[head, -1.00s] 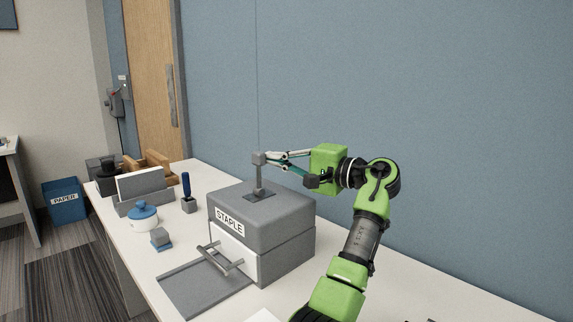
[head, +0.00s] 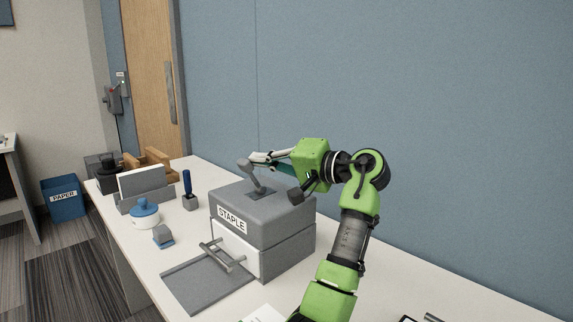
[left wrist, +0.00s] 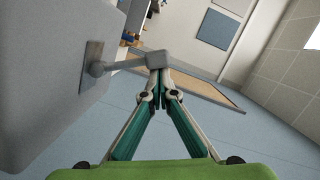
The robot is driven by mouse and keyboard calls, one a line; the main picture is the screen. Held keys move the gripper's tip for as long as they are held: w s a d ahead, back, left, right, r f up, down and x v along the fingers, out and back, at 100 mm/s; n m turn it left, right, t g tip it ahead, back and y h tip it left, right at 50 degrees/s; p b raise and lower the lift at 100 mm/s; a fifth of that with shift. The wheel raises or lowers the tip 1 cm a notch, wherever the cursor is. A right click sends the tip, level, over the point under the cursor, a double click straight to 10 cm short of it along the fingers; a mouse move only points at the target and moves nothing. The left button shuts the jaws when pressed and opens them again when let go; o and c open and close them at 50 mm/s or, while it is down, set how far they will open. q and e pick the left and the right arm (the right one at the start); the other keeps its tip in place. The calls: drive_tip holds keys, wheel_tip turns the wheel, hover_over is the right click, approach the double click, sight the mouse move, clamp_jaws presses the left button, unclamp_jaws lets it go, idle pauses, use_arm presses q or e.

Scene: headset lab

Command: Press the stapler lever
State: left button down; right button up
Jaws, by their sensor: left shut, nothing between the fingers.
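The stapler (head: 285,212) is a large grey block on the white desk, with a "STAPLE" label on its front. Its grey lever (head: 256,179) rises from a plate on top and tilts to the left, ending in a square knob. My left gripper (head: 252,158) is shut and empty, with its fingertips at the knob, seemingly touching it. In the left wrist view, the lever (left wrist: 124,66) reaches from the stapler's top face to the closed fingertips (left wrist: 157,70), and its knob sits just past them. My right gripper is not in view.
A grey tray plate (head: 205,288) and a metal bar handle (head: 222,256) sit in front of the stapler. Left of it stand a blue-handled stamp (head: 187,184), a blue-lidded pot (head: 144,215) and a small grey-blue block (head: 163,236). The blue wall (head: 420,120) stands behind.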

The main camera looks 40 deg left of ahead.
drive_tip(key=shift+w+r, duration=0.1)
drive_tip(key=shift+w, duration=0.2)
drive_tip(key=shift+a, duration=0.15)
use_arm(q)
wheel_tip(320, 180, up, 10)
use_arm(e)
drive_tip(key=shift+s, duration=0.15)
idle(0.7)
